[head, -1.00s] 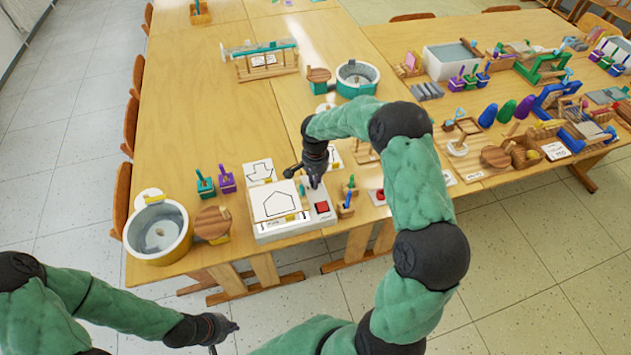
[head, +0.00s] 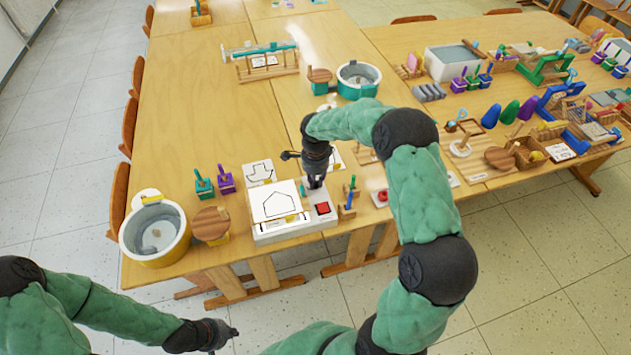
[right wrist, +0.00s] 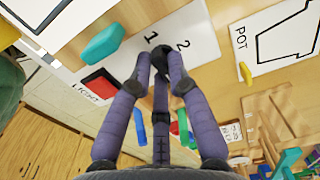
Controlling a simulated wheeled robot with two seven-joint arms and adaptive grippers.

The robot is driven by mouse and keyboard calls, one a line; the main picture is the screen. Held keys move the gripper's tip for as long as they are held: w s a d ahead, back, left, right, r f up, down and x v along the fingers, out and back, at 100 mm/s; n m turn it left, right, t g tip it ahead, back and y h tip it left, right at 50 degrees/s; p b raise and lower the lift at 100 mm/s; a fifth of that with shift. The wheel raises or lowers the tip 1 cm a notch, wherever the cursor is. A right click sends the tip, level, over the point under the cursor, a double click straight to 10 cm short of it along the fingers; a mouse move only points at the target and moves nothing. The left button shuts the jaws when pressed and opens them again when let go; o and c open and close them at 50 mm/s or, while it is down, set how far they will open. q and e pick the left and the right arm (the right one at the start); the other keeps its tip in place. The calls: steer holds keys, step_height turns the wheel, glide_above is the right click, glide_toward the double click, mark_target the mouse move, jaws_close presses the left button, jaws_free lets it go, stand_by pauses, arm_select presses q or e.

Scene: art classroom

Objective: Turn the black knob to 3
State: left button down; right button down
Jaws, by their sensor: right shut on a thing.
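The black knob (right wrist: 163,56) sits on a white panel with the printed numbers 1 and 2 beside it in the right wrist view. My right gripper (right wrist: 162,68) is shut on the knob, its purple-grey fingers covering much of it. The number 3 and the knob's pointer are not visible. In the head view my right gripper (head: 316,182) reaches down onto the white control box (head: 318,198), and the knob is hidden under it. My left gripper (head: 228,332) hangs in front of the table, away from everything; its finger opening is unclear.
A red button (head: 322,208) lies on the box close in front of my right gripper. A teal piece (right wrist: 103,43) stands close by. A white board with a house outline (head: 278,204) is to the left, and small upright tools (head: 348,200) are to the right.

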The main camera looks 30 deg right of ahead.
mark_target(315, 182)
steer(key=shift+m, duration=0.4)
steer(key=c, duration=1.2)
jaws_free()
step_height(315, 182, up, 12)
